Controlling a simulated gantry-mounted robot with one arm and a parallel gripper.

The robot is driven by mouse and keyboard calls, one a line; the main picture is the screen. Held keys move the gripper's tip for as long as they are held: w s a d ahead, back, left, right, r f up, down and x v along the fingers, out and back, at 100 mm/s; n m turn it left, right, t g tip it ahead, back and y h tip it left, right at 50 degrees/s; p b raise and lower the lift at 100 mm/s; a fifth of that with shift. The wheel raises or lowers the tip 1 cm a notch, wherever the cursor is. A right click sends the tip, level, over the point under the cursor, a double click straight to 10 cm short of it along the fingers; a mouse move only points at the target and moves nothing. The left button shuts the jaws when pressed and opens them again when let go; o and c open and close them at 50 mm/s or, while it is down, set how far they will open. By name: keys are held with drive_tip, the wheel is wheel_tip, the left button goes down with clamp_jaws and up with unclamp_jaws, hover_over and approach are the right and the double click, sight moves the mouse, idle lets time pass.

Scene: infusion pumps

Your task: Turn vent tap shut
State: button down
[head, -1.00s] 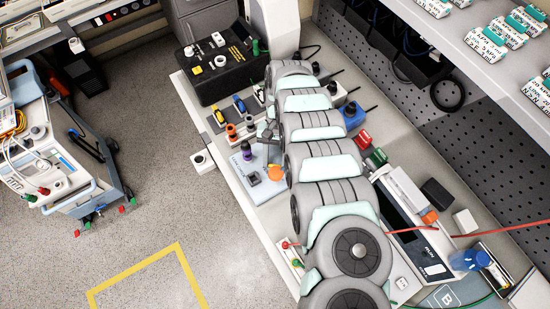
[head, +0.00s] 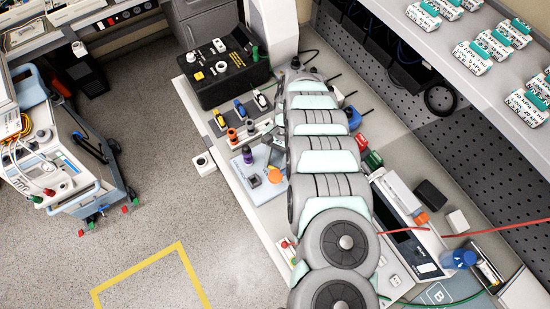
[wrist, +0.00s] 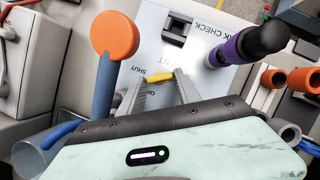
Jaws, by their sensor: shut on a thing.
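The vent tap's yellow lever (wrist: 158,77) lies between the fingertips of my gripper (wrist: 160,78) in the wrist view, and the jaws are shut on it. The lever is close to the printed word SHUT on the pale leak-check plate (wrist: 205,75). The gripper partly covers the lettering and hides the tap's body. In the head view the plate (head: 244,165) shows left of my arm, which hides the lever there.
An orange knob on a blue post (wrist: 115,38) rises left of the gripper. A purple and black part (wrist: 245,45) stands right of it. Orange-capped fittings (wrist: 290,78) are farther right. In the head view, a black box (head: 230,75) stands at the bench's far end.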

drive_tip(key=m+p, duration=0.1)
drive_tip(key=m+y+p, duration=0.1)
drive_tip(key=shift+s+d+r+m, duration=0.1)
drive_tip(key=shift+s+r+m, duration=0.1)
drive_tip(key=shift+m, duration=0.2)
drive_tip(key=shift+d+f+m+t+y+p, duration=0.1)
drive_tip(key=shift+m+t+y+p, duration=0.25)
drive_tip(key=shift+m, duration=0.55)
drive_tip(key=shift+d+f+m+t+y+p, duration=0.15)
drive_tip(key=shift+m+t, duration=0.3)
drive_tip(key=shift+m, duration=0.45)
drive_tip(key=shift+a, duration=0.1)
drive_tip(key=c, duration=0.8)
unclamp_jaws()
drive_tip(key=shift+w+r, duration=0.1)
drive_tip(key=shift+c, duration=0.2)
